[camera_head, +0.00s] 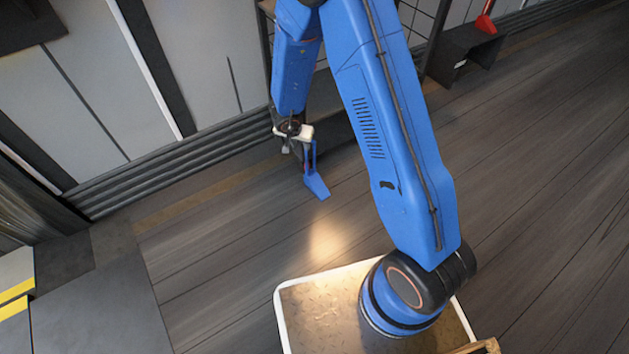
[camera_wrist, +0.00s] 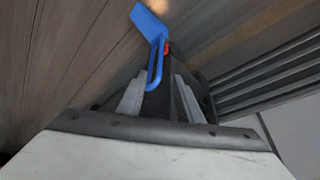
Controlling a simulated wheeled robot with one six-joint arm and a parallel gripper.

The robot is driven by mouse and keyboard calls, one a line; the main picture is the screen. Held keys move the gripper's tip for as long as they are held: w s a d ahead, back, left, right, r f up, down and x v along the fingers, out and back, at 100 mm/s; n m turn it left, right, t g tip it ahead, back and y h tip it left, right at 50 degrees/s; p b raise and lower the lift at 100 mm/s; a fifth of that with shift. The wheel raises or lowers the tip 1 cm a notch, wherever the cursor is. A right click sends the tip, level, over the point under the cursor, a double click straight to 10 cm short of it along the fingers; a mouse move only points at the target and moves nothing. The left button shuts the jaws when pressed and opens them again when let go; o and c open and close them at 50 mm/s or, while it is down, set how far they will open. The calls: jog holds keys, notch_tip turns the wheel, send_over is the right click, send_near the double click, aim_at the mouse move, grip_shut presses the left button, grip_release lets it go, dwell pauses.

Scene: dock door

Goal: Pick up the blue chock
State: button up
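The blue chock (camera_head: 316,187) shows in the head view below my gripper, near the foot of the wall. Its thin blue handle rises toward my gripper (camera_head: 308,152). In the wrist view the chock (camera_wrist: 150,22) is beyond the fingertips, and its looped handle reaches back between the two grey fingers of my gripper (camera_wrist: 161,82). The fingers stand apart. The handle lies close to the left finger, with a dark gap toward the right one. I cannot tell whether the handle touches a finger, or whether the chock rests on the floor.
A ribbed grey rail (camera_head: 160,172) runs along the wall behind the chock. A dark box-like stand (camera_head: 462,58) with a red object (camera_head: 487,22) is at the upper right. Plank floor (camera_head: 225,265) is clear in front of the chock. A yellow-striped block (camera_head: 15,290) is at far left.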

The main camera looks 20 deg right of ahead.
aim_at(306, 154)
jog(key=x, duration=0.9)
jog(key=shift+w+d+f, duration=0.1)
jog(key=shift+f, duration=0.05)
jog(key=x, duration=0.5)
jog(key=shift+w+d+f, duration=0.1)
jog(key=shift+w+f, duration=0.15)
jog(key=shift+w, duration=0.1)
grip_shut()
dwell(0.9)
